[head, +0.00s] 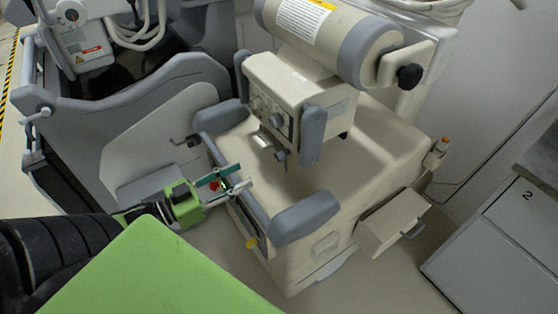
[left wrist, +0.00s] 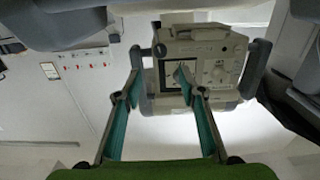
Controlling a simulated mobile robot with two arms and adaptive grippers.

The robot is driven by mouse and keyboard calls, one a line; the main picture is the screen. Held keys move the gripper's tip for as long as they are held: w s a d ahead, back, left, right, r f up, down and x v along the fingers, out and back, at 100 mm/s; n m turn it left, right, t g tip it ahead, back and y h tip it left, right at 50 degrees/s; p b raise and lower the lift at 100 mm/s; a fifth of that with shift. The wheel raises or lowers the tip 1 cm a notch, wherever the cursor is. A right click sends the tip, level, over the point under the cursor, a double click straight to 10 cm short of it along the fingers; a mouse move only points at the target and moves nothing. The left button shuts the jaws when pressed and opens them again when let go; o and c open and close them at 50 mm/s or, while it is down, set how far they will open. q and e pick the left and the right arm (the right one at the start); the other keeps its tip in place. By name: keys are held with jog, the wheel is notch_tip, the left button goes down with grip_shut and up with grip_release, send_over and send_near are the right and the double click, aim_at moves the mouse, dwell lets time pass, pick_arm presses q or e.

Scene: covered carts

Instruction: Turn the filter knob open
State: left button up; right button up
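A cream control box (head: 285,85) with a dark-edged panel and several knobs sits below a large cylinder. One round knob (head: 277,121) is on its face, and a grey knob (head: 280,155) hangs at its lower edge. I cannot tell which is the filter knob. The box (left wrist: 190,45) and its panel also show in the left wrist view, partly behind a finger. My left gripper (head: 244,176) is open and empty, its green-padded fingers apart, below and left of the box and not touching it. It also shows in the left wrist view (left wrist: 160,62). My right gripper is not visible.
Grey bumper pads (head: 305,217) edge the cream cart near my left gripper. An open drawer-like flap (head: 392,222) sticks out at right. A grey cabinet (head: 510,235) stands further right. Another grey machine (head: 130,85) stands at left.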

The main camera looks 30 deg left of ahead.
aim_at(276, 157)
pick_arm(q)
jog(key=x, duration=1.3)
jog(key=shift+w+d+r+b, duration=0.1)
jog(key=shift+w+b, duration=0.1)
jog(key=shift+b, duration=0.1)
jog(key=shift+c, duration=0.4)
